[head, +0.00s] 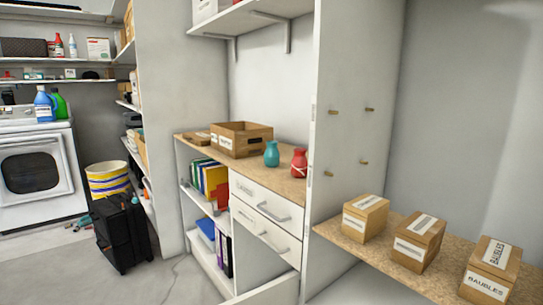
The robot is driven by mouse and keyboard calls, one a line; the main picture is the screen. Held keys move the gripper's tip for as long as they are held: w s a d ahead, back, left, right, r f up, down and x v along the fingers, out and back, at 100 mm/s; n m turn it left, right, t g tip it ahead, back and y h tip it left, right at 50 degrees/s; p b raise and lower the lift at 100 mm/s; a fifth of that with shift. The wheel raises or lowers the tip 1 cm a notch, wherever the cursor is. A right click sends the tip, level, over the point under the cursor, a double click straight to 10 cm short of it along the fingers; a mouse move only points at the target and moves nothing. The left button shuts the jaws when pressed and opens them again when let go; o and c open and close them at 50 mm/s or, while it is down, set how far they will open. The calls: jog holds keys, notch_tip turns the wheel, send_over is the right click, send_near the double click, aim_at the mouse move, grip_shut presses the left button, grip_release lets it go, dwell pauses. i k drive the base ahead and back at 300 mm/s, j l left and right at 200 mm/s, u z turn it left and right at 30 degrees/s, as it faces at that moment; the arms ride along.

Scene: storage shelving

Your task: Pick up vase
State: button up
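Two vases stand upright side by side on the wooden countertop (222,160) of a white cabinet. One is a teal vase (272,154). The other is a red vase (299,163) with a pale band around its neck, to the right of the teal one and close to the white partition. My gripper does not show in this view.
An open wooden crate (257,149) stands left of the vases, with a flat wooden piece (196,138) beside it. A white partition (345,150) with pegs rises right of them. Wooden boxes (417,243) line the lower right shelf. A black suitcase (121,232) stands on the floor.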

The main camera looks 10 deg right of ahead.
aim_at(272, 155)
jog(key=i+z, duration=0.3)
jog(key=i, duration=1.25)
